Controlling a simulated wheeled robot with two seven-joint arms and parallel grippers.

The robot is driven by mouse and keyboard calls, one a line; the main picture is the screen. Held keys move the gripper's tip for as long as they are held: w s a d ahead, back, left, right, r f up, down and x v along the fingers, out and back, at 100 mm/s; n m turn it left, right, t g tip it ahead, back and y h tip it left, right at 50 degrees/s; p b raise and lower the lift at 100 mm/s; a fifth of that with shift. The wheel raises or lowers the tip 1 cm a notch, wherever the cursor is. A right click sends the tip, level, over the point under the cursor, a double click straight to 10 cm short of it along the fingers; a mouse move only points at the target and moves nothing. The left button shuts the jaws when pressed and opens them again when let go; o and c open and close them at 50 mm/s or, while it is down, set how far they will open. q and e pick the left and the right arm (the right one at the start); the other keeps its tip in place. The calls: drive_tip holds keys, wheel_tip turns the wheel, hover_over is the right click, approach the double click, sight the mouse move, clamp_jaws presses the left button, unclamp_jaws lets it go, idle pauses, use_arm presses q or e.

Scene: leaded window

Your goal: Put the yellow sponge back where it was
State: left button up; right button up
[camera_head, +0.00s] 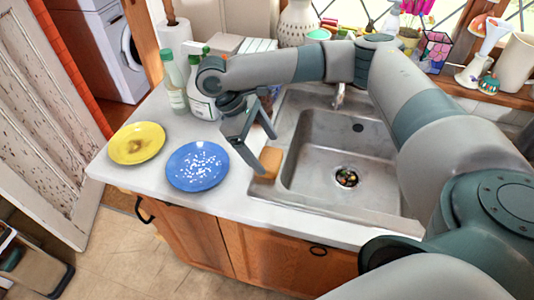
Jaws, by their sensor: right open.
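The yellow-orange sponge (269,162) sits at the left rim of the steel sink (300,193), close to the counter's front. My right gripper (256,158) hangs right over it with its fingers spread. One finger reaches down beside the sponge and overlaps it in the picture. I cannot tell whether the finger touches it. My left gripper is not in view.
A yellow plate (137,143) and a blue plate with white specks (197,166) lie on the counter at the left. Bottles (202,100) and a paper towel roll (175,37) stand behind. The sink basin holds some scraps at its drain (346,177).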

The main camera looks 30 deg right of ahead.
drive_tip(key=b+v, duration=0.1)
drive_tip(key=v, duration=0.8)
drive_tip(key=shift+r, duration=0.25)
drive_tip(key=shift+w+a, duration=0.1)
drive_tip(key=shift+a, duration=0.05)
idle(1.1)
